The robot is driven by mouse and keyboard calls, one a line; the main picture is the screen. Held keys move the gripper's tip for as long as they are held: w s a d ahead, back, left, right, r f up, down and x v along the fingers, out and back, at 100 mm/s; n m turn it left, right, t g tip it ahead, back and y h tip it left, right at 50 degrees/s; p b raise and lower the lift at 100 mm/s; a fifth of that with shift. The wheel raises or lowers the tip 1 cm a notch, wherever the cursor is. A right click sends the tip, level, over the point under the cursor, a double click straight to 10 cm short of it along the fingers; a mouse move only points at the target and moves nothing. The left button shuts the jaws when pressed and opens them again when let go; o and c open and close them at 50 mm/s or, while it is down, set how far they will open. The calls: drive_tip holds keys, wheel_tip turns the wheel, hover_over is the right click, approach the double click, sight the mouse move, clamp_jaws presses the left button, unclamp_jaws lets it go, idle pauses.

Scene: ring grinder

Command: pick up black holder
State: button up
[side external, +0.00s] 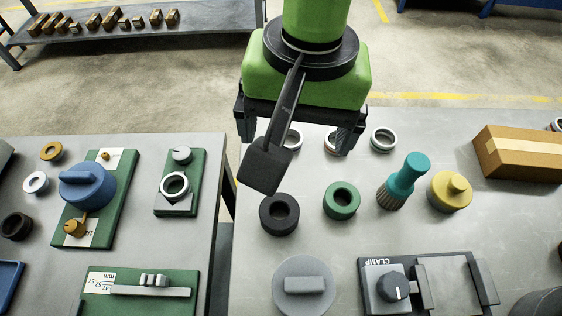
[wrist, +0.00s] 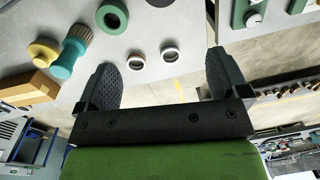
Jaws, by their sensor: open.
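The black holder (side external: 279,214), a thick black ring with a round hole, lies flat on the right-hand table in the side view. At the top edge of the wrist view, only a cut-off part of it shows (wrist: 160,3). My gripper (side external: 296,137) is open and empty above the table's far edge, behind the holder and apart from it. In the wrist view, the gap between my fingers (wrist: 161,65) is empty, with two small metal rings just beyond it.
A green ring (side external: 342,201) lies right of the holder, then a teal-handled brush (side external: 403,181) and a yellow knobbed part (side external: 450,191). A grey knobbed disc (side external: 304,287) and clamp fixture (side external: 388,292) are in front. Small metal rings (side external: 383,139) lie behind.

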hover_over(279, 212)
wheel_tip(279, 212, down, 5)
drive_tip(key=f, duration=0.3)
drive_tip(key=shift+w+a+f+h, duration=0.15)
drive_tip(key=shift+w+a+h, duration=0.05)
drive_tip(key=shift+a+h, duration=0.1)
drive_tip(key=f, duration=0.5)
drive_tip(key=shift+s+d+f, duration=0.2)
drive_tip(key=shift+d+f, duration=0.1)
drive_tip(key=shift+f, duration=0.1)
drive_tip(key=c, duration=1)
